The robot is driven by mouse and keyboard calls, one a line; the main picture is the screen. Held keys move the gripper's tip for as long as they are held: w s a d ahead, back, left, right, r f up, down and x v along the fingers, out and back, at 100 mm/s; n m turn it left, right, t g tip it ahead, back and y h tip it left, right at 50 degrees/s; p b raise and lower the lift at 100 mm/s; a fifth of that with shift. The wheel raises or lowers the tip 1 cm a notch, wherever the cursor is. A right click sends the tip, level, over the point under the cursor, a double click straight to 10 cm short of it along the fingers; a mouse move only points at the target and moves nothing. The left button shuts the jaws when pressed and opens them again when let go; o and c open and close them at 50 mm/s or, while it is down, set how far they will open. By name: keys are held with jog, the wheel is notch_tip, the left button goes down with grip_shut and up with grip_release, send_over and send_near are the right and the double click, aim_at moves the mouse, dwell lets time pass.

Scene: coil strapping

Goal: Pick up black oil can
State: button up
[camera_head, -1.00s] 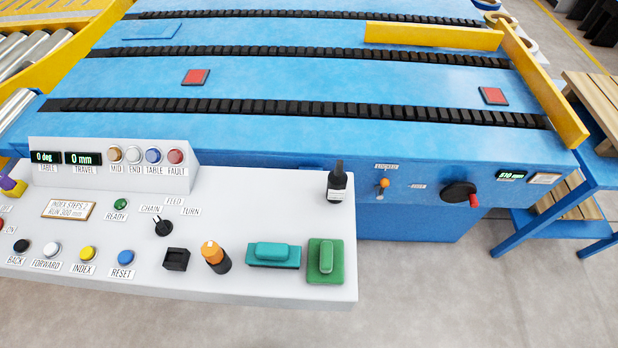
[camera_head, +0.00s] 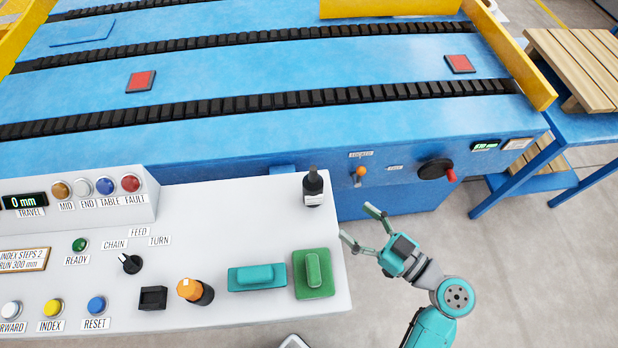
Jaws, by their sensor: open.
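The black oil can (camera_head: 313,187) stands upright near the back right corner of the white control panel (camera_head: 230,212). It looks like a small dark bottle with a narrow top and a pale label. My gripper (camera_head: 358,226) is open and empty, just off the panel's right edge. It is to the right of the can and nearer the front, apart from it, with its fingers pointing up and left.
A green block on a green pad (camera_head: 314,273), a teal block (camera_head: 257,278) and an orange-topped black cylinder (camera_head: 195,291) stand in front of the can. The blue conveyor (camera_head: 230,155) with an orange-tipped lever (camera_head: 360,173) lies behind.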

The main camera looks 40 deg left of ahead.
aim_at(321, 194)
jog(key=shift+n+g, duration=0.6)
jog(key=shift+n, duration=0.2)
jog(key=a, duration=0.2)
jog(key=a+r, duration=0.1)
jog(key=a, duration=0.3)
jog(key=shift+s+a+r, duration=0.15)
jog(key=shift+s+r, duration=0.1)
jog(key=shift+r, duration=0.1)
jog(key=shift+s+a, duration=0.15)
jog(key=shift+a, duration=1.35)
jog(key=shift+s+a, duration=0.15)
jog(key=shift+a, duration=1.35)
grip_shut()
